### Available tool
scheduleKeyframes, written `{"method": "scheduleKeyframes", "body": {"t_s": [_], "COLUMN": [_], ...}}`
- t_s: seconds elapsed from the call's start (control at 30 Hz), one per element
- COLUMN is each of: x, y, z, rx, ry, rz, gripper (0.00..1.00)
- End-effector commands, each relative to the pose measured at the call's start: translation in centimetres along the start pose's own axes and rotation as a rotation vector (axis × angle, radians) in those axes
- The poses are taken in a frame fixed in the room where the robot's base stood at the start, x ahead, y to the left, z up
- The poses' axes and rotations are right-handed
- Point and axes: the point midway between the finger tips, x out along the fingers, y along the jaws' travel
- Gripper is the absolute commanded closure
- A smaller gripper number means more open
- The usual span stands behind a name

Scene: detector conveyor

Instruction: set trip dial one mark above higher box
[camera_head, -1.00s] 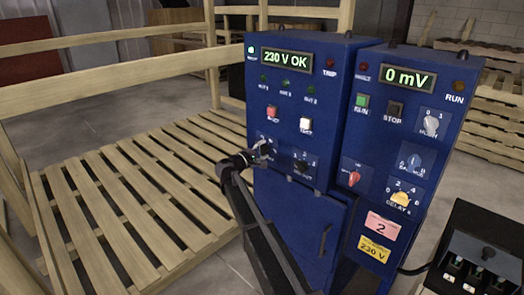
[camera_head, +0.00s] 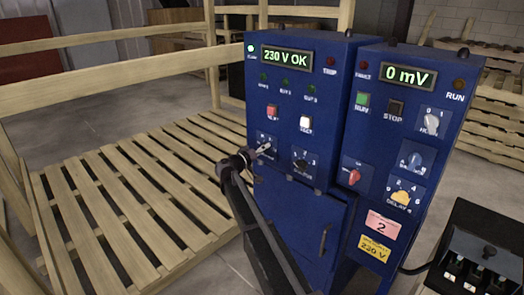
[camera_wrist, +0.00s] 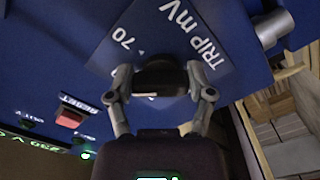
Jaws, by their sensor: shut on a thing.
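The trip dial (camera_wrist: 160,72) is a dark knob on a grey-blue plate lettered "TRIP mV" (camera_wrist: 190,32), on the blue cabinet's front. In the wrist view the number 70 and a small mark show beside the knob; other scale numbers are hidden or out of view. A short pale line shows on the knob's near edge. My gripper (camera_wrist: 158,84) is shut on the dial, one finger on each side. In the head view my gripper (camera_head: 256,153) is at the cabinet's lower left, covering much of the dial plate. No boxes can be made out.
The left display (camera_head: 287,59) reads "230 V OK" and the right display (camera_head: 409,76) reads "0 mV". A red reset button (camera_wrist: 70,117) is near the dial. Other buttons and knobs sit to the right. A wooden pallet platform (camera_head: 130,205) lies at left; a dark box (camera_head: 480,250) stands lower right.

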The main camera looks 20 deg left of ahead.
Motion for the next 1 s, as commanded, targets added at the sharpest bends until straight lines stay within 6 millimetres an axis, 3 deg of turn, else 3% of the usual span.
{"method": "scheduleKeyframes", "body": {"t_s": [0.6, 1.0], "x": [0.11, 0.07], "y": [-0.39, -0.51], "z": [-0.31, -0.40], "rx": [0.577, 0.824], "ry": [0.005, 0.004], "rz": [-0.001, -0.002], "gripper": [0.79, 0.79]}}
